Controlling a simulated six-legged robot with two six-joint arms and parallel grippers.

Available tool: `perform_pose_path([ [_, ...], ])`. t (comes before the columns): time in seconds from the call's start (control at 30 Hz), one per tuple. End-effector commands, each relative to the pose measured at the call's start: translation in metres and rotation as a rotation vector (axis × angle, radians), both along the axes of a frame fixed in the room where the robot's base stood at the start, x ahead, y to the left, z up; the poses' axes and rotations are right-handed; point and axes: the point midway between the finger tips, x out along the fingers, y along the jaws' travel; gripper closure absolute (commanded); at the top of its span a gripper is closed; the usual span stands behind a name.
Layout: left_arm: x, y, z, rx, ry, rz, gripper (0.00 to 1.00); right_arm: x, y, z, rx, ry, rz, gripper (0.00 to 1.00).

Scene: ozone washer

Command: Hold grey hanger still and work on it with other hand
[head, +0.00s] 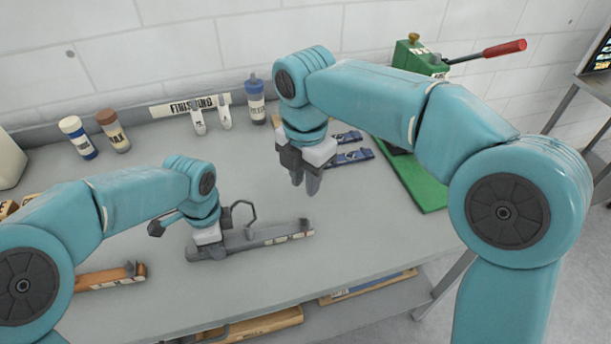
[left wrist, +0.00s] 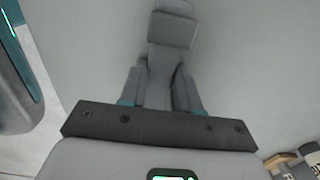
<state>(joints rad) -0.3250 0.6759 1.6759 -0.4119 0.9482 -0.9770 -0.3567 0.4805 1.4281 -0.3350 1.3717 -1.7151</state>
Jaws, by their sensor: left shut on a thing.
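The grey hanger (head: 262,238) is a long grey bar with a pale label near its right end. It lies along the bench at the middle, with a dark bent hook (head: 243,205) rising behind it. My left gripper (head: 209,250) is shut on its left part and covers some of it. In the left wrist view a grey piece of the hanger (left wrist: 160,80) lies between the two fingers, with a wider grey block beyond. My right gripper (head: 305,185) hangs empty above the bench, behind and right of the hanger. Its fingers point down close together; any gap is unclear.
An orange bar (head: 112,277) lies at the front left. Bottles (head: 113,130), a sign (head: 190,106) and a blue-capped bottle (head: 255,100) stand at the back. Blue packets (head: 350,157) and a green lever press (head: 415,180) are at the right. Bench right of the hanger is clear.

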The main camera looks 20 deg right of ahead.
Motion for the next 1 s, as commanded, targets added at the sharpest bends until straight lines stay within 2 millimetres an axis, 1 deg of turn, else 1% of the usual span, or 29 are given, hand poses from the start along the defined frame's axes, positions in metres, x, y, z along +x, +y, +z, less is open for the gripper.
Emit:
perform_pose_path([
  [0.17, 0.0, 0.0, 0.0, 0.0, 0.001, 0.0, 1.0, 0.0, 0.0, 0.0, 0.0, 0.0, 0.0, 0.73],
  [0.2, 0.0, 0.0, 0.0, 0.0, 0.0, 0.0, 0.56, 0.0, 0.0, 0.0, 0.0, 0.0, 0.0, 0.73],
  [0.23, 0.0, 0.0, 0.0, -0.001, 0.0, 0.0, 0.46, 0.0, 0.0, 0.0, 0.0, 0.0, 0.0, 0.73],
  [0.27, 0.0, 0.0, 0.0, 0.0, 0.0, 0.0, 0.39, 0.0, 0.0, 0.0, 0.0, 0.0, 0.0, 0.73],
  [0.53, 0.0, 0.0, 0.0, -0.001, 0.0, 0.0, 0.39, 0.0, 0.0, -0.001, 0.0, 0.0, 0.0, 0.73],
  [0.67, 0.001, 0.0, 0.011, -0.001, -0.003, 0.0, 0.39, 0.0, 0.0, 0.0, 0.0, 0.0, 0.0, 0.73],
  [0.77, 0.001, -0.001, 0.03, -0.003, -0.005, 0.002, 0.39, 0.0, 0.0, 0.0, 0.0, 0.0, 0.0, 0.73],
  [1.0, 0.001, -0.001, 0.085, -0.002, -0.005, 0.001, 0.39, 0.0, 0.0, -0.001, 0.0, 0.0, 0.0, 0.73],
])
